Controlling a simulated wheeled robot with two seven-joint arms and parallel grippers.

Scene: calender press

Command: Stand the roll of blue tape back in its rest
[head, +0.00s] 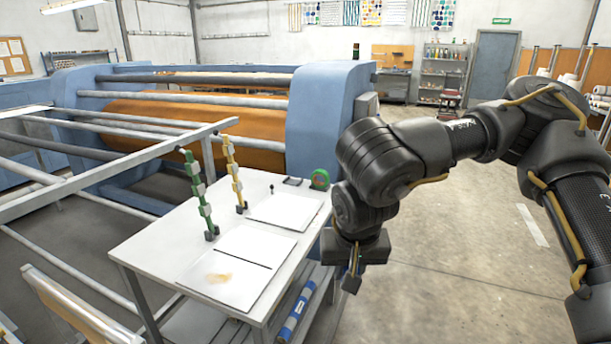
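I cannot make out a roll of blue tape or its rest for certain. My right gripper (352,284) points down just off the table's right edge, below the table top's height in the picture. Its fingers are small and dark, and I cannot tell whether they are apart or hold anything. My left gripper is out of view.
A green upright post (196,190) and a yellow one (234,172) stand on the table beside white sheets (240,265). A dark flat item (292,181) lies at the back. Blue-banded rolls (298,312) lie below. The calender press (325,115) stands behind. Floor at right is clear.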

